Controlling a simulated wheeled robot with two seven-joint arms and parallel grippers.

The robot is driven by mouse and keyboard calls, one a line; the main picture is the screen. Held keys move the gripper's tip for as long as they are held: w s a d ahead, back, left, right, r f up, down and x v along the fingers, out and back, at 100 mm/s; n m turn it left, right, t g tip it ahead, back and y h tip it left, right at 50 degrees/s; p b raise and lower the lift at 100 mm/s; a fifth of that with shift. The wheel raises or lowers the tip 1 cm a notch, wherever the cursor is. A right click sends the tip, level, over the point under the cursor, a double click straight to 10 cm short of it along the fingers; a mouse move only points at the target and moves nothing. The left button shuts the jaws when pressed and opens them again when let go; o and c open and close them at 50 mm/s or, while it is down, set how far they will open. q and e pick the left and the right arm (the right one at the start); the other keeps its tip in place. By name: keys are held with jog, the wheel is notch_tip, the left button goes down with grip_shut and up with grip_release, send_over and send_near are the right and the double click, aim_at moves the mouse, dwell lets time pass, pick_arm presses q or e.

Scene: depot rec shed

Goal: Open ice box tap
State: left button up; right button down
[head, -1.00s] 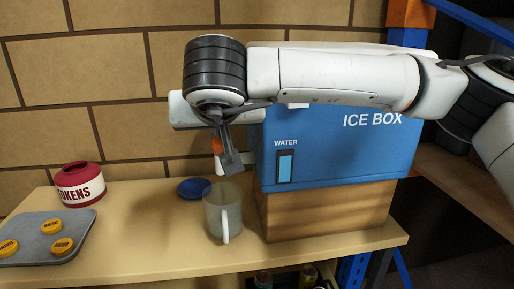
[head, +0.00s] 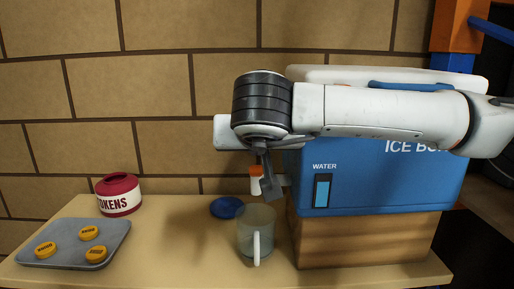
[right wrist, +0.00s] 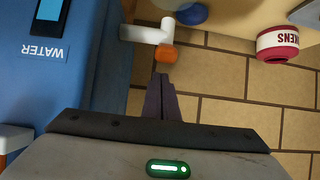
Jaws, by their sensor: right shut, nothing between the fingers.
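The blue ice box (head: 390,180) sits on a wooden block at the right of the table. Its tap, with a white spout and orange top (head: 256,171), sticks out from its left side. The tap also shows in the right wrist view, with its orange end (right wrist: 168,54) just beyond my fingertips. My right gripper (head: 273,190) is shut and empty, pointing down close beside the tap; I cannot tell whether they touch. In the right wrist view my right fingers (right wrist: 161,82) are together. A clear mug (head: 257,230) stands on the table below the tap. My left gripper is out of view.
A blue round disc (head: 227,207) lies behind the mug. A red and white token pot (head: 118,195) and a grey tray (head: 72,250) with yellow tokens are at the left. A brick wall (head: 160,90) stands behind. The table is clear between tray and mug.

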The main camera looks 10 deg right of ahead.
jog(key=shift+r, duration=0.1)
